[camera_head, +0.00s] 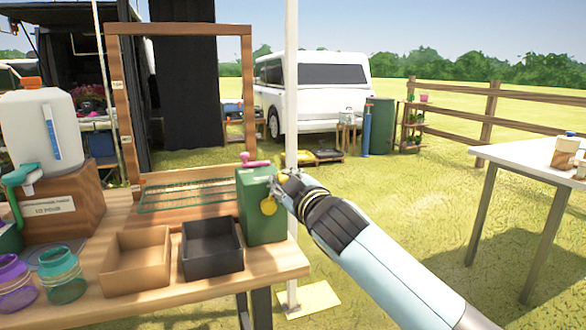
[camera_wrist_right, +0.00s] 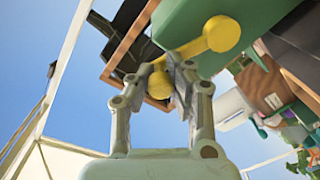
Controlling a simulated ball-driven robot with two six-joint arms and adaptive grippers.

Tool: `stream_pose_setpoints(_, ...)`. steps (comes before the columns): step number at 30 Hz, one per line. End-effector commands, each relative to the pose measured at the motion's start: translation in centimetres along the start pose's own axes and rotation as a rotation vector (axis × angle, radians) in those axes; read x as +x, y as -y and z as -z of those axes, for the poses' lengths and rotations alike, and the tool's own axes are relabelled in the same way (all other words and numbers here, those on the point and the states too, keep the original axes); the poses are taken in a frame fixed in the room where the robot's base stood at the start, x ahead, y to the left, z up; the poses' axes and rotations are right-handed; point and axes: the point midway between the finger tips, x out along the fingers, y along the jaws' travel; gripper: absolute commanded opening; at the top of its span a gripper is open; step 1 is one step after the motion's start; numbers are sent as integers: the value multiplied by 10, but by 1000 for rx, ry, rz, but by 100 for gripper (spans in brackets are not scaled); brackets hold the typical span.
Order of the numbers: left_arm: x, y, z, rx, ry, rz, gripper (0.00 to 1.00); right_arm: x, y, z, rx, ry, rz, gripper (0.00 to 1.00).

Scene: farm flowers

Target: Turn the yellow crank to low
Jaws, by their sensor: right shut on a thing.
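A green box (camera_head: 262,222) stands at the right end of the wooden table, with a yellow crank (camera_head: 268,207) on its side facing my right arm. My right gripper (camera_head: 283,182) reaches in from the right beside the box, at the crank's upper end. In the right wrist view, the crank's round hub (camera_wrist_right: 222,34) sits on the green box (camera_wrist_right: 178,22), and its arm runs to a yellow knob (camera_wrist_right: 160,85). The gripper (camera_wrist_right: 172,85) is shut on this knob. The low mark cannot be made out. My left gripper is not in view.
A pink handle (camera_head: 250,161) sticks out at the box's top. A black tray (camera_head: 212,268) and a wooden tray (camera_head: 136,280) stand left of the box. A white pole (camera_head: 291,90) rises close behind my gripper. Grass lies open between the wooden table and a white table (camera_head: 520,158).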

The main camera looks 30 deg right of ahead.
Motion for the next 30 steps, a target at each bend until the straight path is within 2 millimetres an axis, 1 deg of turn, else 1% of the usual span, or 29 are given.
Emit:
stream_pose_setpoints(1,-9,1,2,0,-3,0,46,-1,0,6,-34,4,3,0)
stream_pose_setpoints(9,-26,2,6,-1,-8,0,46,0,11,15,-233,16,6,0)
stream_pose_setpoints(18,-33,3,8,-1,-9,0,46,0,18,19,-355,23,8,0)
stream_pose_setpoints(30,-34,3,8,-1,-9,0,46,0,21,19,-386,26,9,0)
